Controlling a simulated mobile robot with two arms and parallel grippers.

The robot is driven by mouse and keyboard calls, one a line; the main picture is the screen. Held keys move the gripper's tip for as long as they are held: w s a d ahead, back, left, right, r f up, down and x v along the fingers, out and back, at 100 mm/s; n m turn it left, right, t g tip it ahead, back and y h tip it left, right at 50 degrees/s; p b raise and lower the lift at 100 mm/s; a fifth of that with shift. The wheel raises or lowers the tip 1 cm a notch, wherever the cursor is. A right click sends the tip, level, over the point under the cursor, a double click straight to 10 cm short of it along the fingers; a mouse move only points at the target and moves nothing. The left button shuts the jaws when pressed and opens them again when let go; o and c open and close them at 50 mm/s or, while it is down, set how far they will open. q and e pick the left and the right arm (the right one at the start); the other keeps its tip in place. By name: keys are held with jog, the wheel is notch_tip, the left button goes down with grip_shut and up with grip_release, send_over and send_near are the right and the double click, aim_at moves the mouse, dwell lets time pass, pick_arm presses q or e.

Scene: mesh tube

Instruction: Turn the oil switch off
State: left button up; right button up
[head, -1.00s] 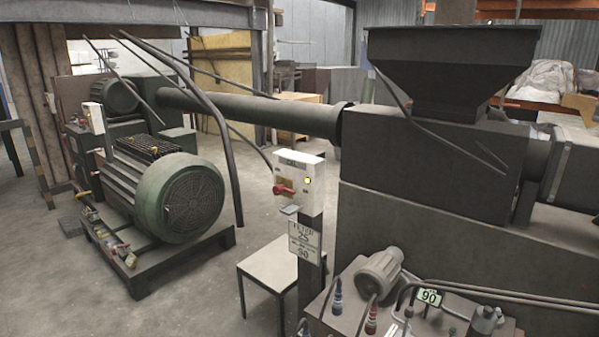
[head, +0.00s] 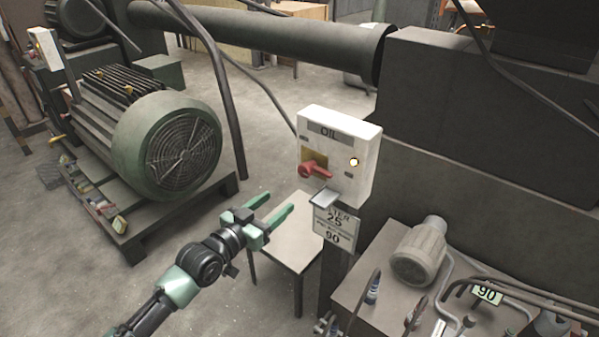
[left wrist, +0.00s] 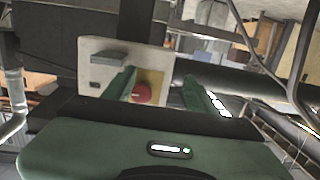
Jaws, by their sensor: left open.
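The oil switch box (head: 357,140) is white, marked OIL, and stands on a dark post. Its red switch handle (head: 314,169) sits on a yellow plate and points sideways to the right. A small round light (head: 354,162) on the box glows. My left gripper (head: 275,207) is open and empty, below and to the left of the handle, apart from it. In the left wrist view the red handle (left wrist: 142,93) shows between the open fingers, partly hidden by one finger. My right gripper is not in view.
A sign (head: 336,222) with 25 and 90 hangs under the box, below a small grey ledge. A small table (head: 300,238) stands under my left gripper. A large green motor (head: 165,150) is at left. Pipes and a small pump (head: 418,253) are at lower right.

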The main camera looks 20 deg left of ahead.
pick_arm(q)
jog(key=h, duration=0.1)
send_near(302, 171)
jog(key=shift+m+t, duration=0.4)
jog(key=x, duration=0.6)
jog(key=p+x, duration=0.1)
jog(key=x, duration=0.2)
jog(key=shift+d+f, duration=0.1)
jog(key=shift+f, duration=0.25)
jog(key=shift+s, duration=0.1)
grip_shut()
